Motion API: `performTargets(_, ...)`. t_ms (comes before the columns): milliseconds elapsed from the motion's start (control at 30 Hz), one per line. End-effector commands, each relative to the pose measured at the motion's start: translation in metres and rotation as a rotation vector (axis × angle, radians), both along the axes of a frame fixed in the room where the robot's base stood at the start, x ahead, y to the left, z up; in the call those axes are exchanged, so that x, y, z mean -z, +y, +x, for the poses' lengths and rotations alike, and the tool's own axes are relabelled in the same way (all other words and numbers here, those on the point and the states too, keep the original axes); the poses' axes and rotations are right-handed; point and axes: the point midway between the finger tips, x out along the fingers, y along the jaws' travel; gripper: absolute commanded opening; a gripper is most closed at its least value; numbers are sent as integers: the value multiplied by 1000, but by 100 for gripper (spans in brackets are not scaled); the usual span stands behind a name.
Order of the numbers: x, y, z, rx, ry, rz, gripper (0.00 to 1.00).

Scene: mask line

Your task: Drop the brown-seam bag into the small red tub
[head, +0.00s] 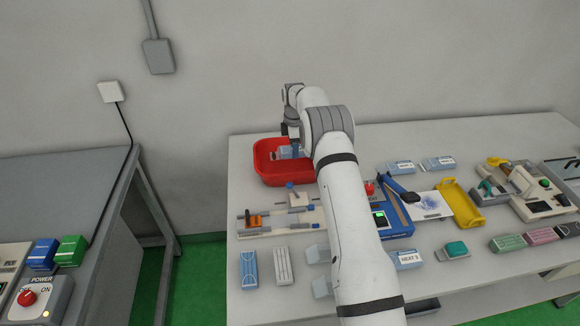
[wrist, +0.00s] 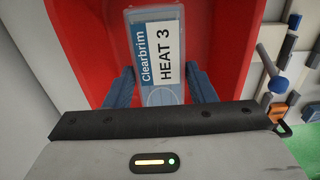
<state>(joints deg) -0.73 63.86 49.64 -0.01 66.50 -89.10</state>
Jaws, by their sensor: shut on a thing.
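The small red tub (head: 285,180) stands at the back left of the grey table. It also fills much of the wrist view (wrist: 88,45). My gripper (head: 290,150) is over the tub in the head view. In the wrist view my gripper (wrist: 159,76) has its two blue fingers shut on a pale blue, clear-looking bag (wrist: 150,80) with a "Clearbrim HEAT 3" label. The bag shows inside the tub's outline; I cannot tell whether it touches the bottom. No brown seam can be made out at this angle.
A fixture with blue and orange parts (head: 255,221) lies in front of the tub. Several labelled packs (head: 401,168), a yellow tray (head: 462,206) and a device (head: 540,192) stand to the right. Pale blue packs (head: 249,270) lie near the front edge. The wall is close behind.

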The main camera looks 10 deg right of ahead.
Motion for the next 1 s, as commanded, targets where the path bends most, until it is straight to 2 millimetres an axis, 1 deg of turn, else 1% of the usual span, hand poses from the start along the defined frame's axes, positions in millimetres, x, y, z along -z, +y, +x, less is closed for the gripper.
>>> performTargets(133,0,0,0,-1,0,0,28)
performTargets(167,0,1,0,-1,0,0,51)
performTargets(467,0,1,0,-1,0,0,76)
performTargets(667,0,1,0,-1,0,0,76)
performTargets(767,-4,1,0,-1,-1,0,76)
performTargets(867,-16,1,1,-1,-3,0,76)
performTargets(1000,-40,1,1,-1,-3,0,76)
